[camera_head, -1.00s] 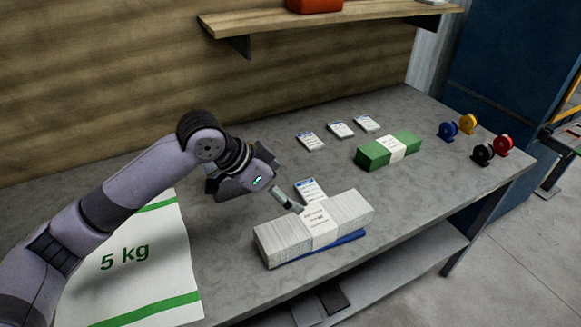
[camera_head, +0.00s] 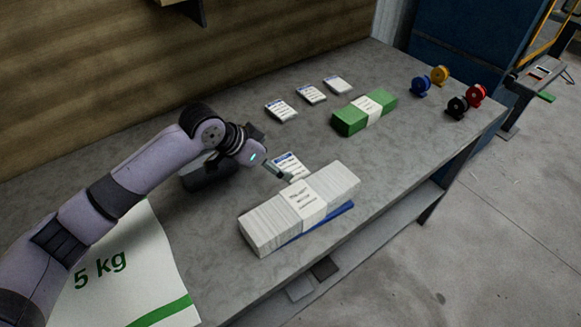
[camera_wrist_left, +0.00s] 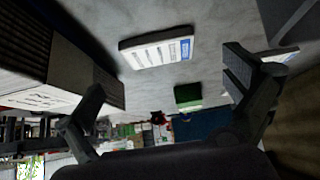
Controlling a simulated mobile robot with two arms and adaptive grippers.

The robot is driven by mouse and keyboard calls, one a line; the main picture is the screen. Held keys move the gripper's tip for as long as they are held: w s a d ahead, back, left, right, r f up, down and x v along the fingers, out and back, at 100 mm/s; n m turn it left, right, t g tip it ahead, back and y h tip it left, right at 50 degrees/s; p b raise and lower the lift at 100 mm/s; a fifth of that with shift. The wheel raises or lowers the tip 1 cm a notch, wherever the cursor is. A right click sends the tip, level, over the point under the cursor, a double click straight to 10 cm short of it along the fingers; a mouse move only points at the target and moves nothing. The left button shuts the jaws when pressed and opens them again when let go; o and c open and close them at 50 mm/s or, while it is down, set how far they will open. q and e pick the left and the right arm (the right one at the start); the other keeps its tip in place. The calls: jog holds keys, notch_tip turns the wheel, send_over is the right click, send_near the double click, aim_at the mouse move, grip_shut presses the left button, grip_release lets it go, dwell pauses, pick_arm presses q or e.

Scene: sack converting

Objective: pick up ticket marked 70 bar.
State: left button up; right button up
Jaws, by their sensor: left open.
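One white ticket with a blue header (camera_head: 290,166) lies flat on the grey bench just behind the white bundle. Its print is too small to read. My left gripper (camera_head: 275,172) is open and empty, low beside this ticket. In the left wrist view, a ticket (camera_wrist_left: 157,50) lies ahead of the open fingers (camera_wrist_left: 170,100), apart from them. Three similar tickets lie in a row farther back: left (camera_head: 281,110), middle (camera_head: 311,94) and right (camera_head: 337,85). I cannot tell from the print which one reads 70 bar. My right gripper is not in view.
A banded white bundle (camera_head: 262,226) on something blue sits close in front of the gripper. A green bundle (camera_head: 349,121) and several coloured reels (camera_head: 457,107) stand farther right. A white 5 kg sack (camera_head: 130,285) lies front left. A dark object (camera_head: 207,175) sits behind my arm.

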aim_at(291, 166)
pick_arm(q)
jog(key=shift+d+x, duration=0.25)
jog(key=shift+x, duration=2.9)
jog(key=shift+a+r, duration=0.1)
jog(key=shift+r, duration=0.1)
jog(key=c, duration=1.2)
jog(key=shift+r, duration=0.15)
